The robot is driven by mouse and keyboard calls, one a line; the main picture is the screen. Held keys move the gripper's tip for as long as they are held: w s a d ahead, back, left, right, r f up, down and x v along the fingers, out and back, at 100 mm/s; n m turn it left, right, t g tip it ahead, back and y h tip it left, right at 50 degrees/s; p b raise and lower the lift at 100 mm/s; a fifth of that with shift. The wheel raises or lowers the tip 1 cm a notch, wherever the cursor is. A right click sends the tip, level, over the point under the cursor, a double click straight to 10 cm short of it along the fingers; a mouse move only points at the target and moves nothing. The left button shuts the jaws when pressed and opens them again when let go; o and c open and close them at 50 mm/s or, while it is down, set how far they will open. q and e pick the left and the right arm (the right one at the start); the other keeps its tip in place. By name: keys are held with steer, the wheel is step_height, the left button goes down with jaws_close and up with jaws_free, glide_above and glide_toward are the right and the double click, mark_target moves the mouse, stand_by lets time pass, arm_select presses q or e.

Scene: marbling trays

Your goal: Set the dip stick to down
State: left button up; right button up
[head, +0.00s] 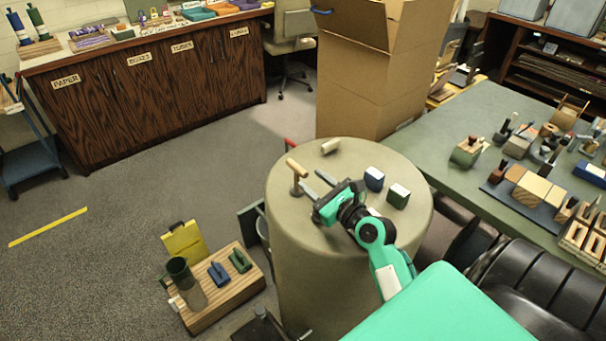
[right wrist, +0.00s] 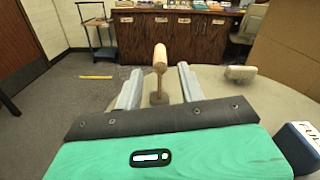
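The dip stick appears to be the short lever with a pale wooden handle (head: 296,167) on a thin dark post, standing on the round drum top (head: 345,157). Its handle lies across the top of the post, one end pointing toward my right gripper. My right gripper (head: 314,181) is open just beside it. In the right wrist view the wooden handle (right wrist: 160,57) shows between the two spread fingers of my right gripper (right wrist: 160,80), beyond the fingertips or near them, with clear gaps on both sides. I see no contact. My left gripper is not in view.
A pale block (head: 331,146), a blue block (head: 374,179) and a green block with a white top (head: 398,196) stand on the drum. A tall cardboard box (head: 365,85) stands behind it. A wooden stand (head: 225,293) with several tools is on the floor at left.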

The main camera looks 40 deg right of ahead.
steer(key=s, duration=0.6)
steer(key=shift+s+d+b, duration=0.1)
steer(key=shift+d+b, duration=0.15)
steer(key=shift+b, duration=0.15)
steer(key=shift+s, duration=0.3)
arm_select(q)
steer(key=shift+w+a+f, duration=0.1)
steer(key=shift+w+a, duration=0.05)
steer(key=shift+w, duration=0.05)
